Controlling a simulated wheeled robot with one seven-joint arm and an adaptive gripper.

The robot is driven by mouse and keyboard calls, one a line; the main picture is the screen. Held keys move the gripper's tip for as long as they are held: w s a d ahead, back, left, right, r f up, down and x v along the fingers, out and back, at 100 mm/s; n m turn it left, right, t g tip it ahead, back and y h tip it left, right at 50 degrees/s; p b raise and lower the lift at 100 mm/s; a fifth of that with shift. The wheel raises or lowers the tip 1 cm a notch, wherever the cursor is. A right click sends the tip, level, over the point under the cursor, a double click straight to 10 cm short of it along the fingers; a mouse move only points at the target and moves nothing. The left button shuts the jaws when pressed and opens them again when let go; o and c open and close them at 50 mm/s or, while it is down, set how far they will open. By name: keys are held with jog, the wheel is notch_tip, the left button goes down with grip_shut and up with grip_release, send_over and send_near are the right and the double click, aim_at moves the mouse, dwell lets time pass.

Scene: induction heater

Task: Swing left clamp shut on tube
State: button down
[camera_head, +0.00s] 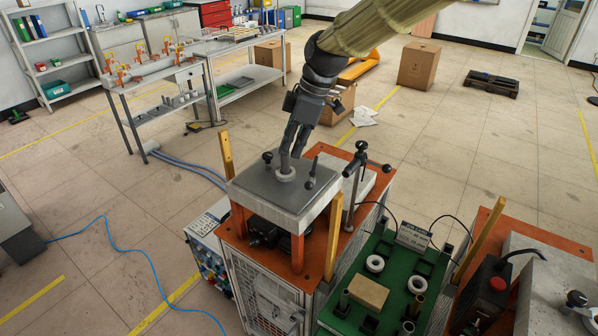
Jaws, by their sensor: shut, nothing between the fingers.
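A grey plate (250,186) tops the orange-framed heater in the middle of the head view. A short light grey tube (286,164) stands up from a pale ring (286,175) on it. A small black-knobbed clamp (267,158) is on the plate left of the tube, apparently apart from it. Another dark clamp handle (311,171) stands on the right. My gripper (291,150) points down just above the tube, with its fingers shut and empty. The fingers hide part of the tube's top; whether they touch it I cannot tell.
A black-handled post (356,163) stands right of the plate. Yellow uprights (333,236) rise from the orange frame. A green tray (384,262) with rings and a block lies at front right. A workbench with orange clamps (122,74) stands back left.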

jog(key=x, duration=0.4)
jog(key=w+x, duration=0.1)
jog(key=x, duration=0.6)
jog(key=shift+w+d+f+p, duration=0.2)
jog(key=shift+f+p, duration=0.35)
jog(key=shift+p, duration=0.1)
jog(key=d, duration=0.1)
jog(key=d+p, duration=0.1)
jog(key=shift+d+r+p, duration=0.25)
jog(key=shift+d+p, duration=0.05)
jog(key=shift+d, duration=0.1)
jog(key=shift+d+f, duration=0.1)
jog(key=shift+d, duration=0.35)
jog(key=shift+n, duration=0.4)
